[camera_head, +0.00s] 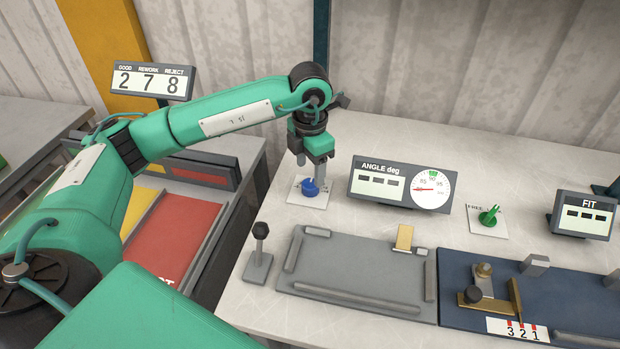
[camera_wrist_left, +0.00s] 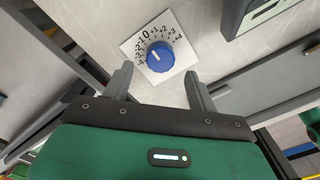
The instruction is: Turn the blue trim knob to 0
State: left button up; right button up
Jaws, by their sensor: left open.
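The blue trim knob (camera_head: 309,187) sits on a white square dial plate on the bench, under my left gripper (camera_head: 313,168). In the left wrist view the knob (camera_wrist_left: 160,57) is clear, with a printed scale from -4 to +4 around it and 0 at its upper left. A small white mark on the knob points to the left, toward the negative side; the exact number is too small to tell. My left gripper (camera_wrist_left: 158,84) is open, its fingers apart and short of the knob in that view. My right gripper is not in view.
The ANGLE display (camera_head: 380,184) with its round gauge stands close right of the knob. A green knob (camera_head: 489,215) and the FIT display (camera_head: 582,216) are further right. A black-topped lever (camera_head: 259,250) and a grey plate (camera_head: 350,265) lie in front. A red tray (camera_head: 168,235) is at left.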

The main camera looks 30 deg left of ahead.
aim_at(310, 183)
pick_arm(q)
notch_tip(310, 183, up, 9)
jog(key=shift+r+b, duration=0.15)
jog(key=shift+b, duration=0.25)
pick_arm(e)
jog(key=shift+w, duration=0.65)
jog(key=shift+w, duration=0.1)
